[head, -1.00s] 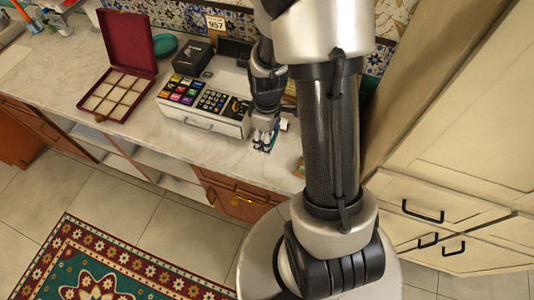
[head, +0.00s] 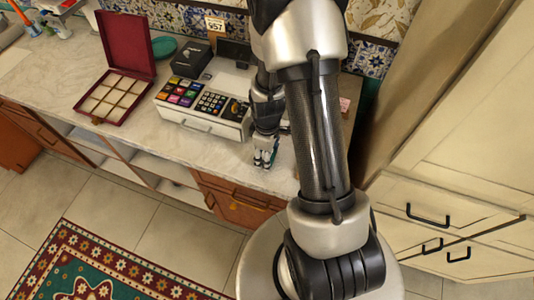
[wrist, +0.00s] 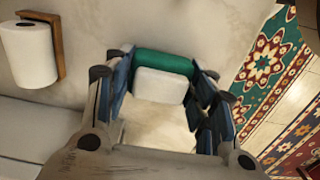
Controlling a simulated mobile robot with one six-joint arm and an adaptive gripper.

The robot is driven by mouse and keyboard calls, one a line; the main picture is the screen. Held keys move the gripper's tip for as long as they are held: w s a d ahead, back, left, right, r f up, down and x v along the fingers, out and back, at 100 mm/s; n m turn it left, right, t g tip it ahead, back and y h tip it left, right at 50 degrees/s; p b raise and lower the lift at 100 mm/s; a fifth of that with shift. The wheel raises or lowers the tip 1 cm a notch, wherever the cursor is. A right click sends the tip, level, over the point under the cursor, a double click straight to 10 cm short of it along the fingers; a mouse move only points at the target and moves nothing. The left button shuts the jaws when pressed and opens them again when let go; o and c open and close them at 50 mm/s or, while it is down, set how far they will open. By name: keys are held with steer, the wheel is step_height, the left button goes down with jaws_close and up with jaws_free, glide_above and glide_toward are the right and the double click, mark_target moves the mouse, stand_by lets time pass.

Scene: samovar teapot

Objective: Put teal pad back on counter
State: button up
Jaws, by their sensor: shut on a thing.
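A teal-green pad (wrist: 163,63) with a white block-shaped part (wrist: 160,86) shows between my fingers in the wrist view. My gripper (wrist: 162,75) is shut on the pad. In the head view my gripper (head: 264,160) points down over the marble counter (head: 222,160), near its front edge and right of the cash register. The pad is too small and covered by the fingers to make out clearly there. Whether it touches the counter cannot be told.
The cash register (head: 205,108) stands left of my gripper. An open red compartment box (head: 112,95) is further left, with a teal oval thing (head: 164,47) behind it. A paper roll (wrist: 28,57) on a wooden holder is at the wrist view's upper left. The patterned rug (head: 105,265) lies below on the floor.

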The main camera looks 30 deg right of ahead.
steer(key=o, duration=1)
steer(key=shift+f, duration=0.1)
step_height(320, 180, up, 21)
steer(key=a+m+t+p, duration=0.1)
steer(key=a+m+p, duration=0.1)
steer(key=a+p, duration=0.15)
steer(key=s+a+r+m+t, duration=0.1)
steer(key=s+a+r+m, duration=0.1)
steer(key=s+r, duration=0.4)
steer(key=s+a+r+m+t, duration=0.2)
steer(key=s+a+r+m, duration=0.1)
steer(key=s+a+r, duration=0.2)
step_height(320, 180, up, 4)
steer(key=s, duration=0.2)
steer(key=shift+s+m+t, duration=0.3)
steer(key=shift+a, duration=0.1)
